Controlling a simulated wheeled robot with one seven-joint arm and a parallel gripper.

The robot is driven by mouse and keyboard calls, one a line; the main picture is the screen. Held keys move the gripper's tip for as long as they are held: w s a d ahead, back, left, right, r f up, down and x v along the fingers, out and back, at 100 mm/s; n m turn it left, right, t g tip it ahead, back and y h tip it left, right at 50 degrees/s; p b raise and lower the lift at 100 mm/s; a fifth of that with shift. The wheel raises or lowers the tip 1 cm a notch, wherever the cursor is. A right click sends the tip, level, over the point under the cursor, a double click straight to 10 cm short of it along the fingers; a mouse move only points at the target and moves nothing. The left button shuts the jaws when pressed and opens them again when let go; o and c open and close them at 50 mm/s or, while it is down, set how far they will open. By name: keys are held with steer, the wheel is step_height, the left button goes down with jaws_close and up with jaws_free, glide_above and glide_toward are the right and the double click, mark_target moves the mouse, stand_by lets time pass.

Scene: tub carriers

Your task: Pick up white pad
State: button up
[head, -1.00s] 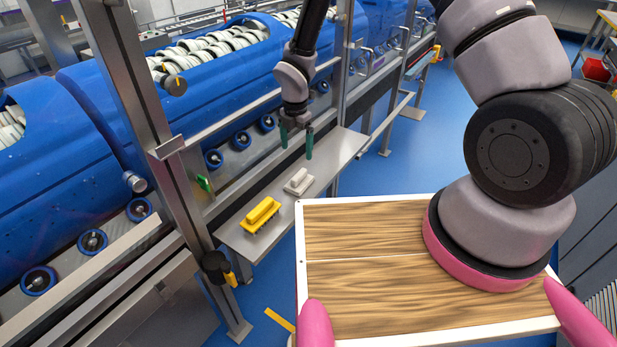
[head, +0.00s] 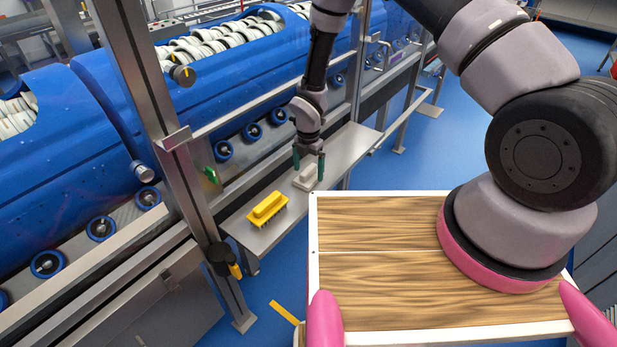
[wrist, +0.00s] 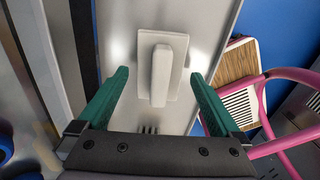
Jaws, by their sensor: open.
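The white pad (head: 306,178) lies on a narrow metal shelf (head: 345,147). It is a flat light plate with a raised handle along its top. In the wrist view the white pad (wrist: 161,75) sits ahead of my gripper, between the lines of its two fingers. My gripper (head: 308,163) has dark green fingers and is open and empty. In the head view its fingertips are at the pad, one on each side of the handle. I cannot tell whether they touch it. In the wrist view my gripper (wrist: 158,92) has its fingers well apart.
A yellow brush (head: 267,209) lies on the same shelf, left of the pad. A steel post (head: 180,150) stands left of the shelf. Blue machinery (head: 240,85) with rollers runs behind it. The shelf right of the pad is clear.

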steer(key=shift+f, duration=0.8)
steer(key=c, duration=1.2)
steer(key=shift+r, duration=0.1)
steer(key=shift+c, duration=0.2)
step_height(320, 180, up, 28)
